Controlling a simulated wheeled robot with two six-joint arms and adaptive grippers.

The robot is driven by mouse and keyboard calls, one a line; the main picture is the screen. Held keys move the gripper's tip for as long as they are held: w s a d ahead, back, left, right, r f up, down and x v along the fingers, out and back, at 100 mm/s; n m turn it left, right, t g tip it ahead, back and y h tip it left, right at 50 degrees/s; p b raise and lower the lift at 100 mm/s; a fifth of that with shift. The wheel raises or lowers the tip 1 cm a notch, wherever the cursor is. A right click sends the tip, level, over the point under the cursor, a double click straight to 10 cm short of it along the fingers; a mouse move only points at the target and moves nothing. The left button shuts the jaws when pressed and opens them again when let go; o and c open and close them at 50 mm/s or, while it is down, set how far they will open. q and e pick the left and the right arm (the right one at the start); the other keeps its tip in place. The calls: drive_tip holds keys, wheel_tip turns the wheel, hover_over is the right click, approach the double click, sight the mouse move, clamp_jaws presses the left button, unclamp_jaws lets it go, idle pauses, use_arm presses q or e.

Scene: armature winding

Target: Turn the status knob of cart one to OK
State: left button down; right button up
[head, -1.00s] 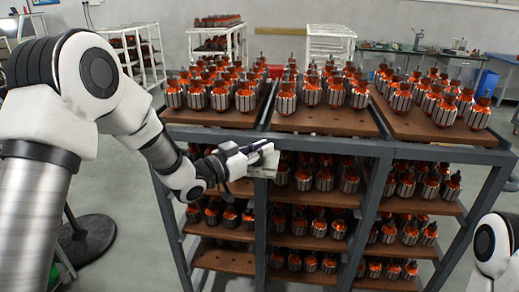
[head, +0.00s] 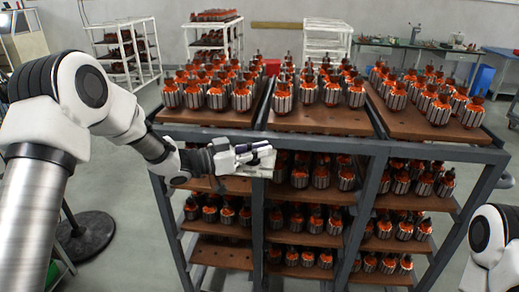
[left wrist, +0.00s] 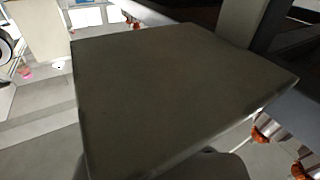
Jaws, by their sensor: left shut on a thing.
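Cart one appears to be the large grey-framed cart (head: 262,222) in front of me, loaded with armatures. My left gripper (head: 262,153) is at its front, by the upper rail and a post. It is shut at a small pale plate (head: 258,168) there. In the left wrist view this plate is a large grey square (left wrist: 185,85) that fills the middle. The status knob itself is hidden by my gripper and the plate, so its pointing direction cannot be read. My right gripper is not in view; only part of my right arm shows at the lower right.
Several orange and silver armatures (head: 332,92) stand on the cart's top boards and lower shelves. White racks (head: 125,48) stand behind. A workbench (head: 415,45) is at the back right. The floor left of the cart is mostly clear.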

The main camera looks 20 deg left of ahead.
use_arm(q)
drive_tip(key=shift+d+f, duration=0.1)
drive_tip(key=shift+f, duration=0.1)
drive_tip(key=c, duration=1.2)
unclamp_jaws()
drive_tip(key=shift+w+d, duration=0.1)
drive_tip(key=v, duration=1.2)
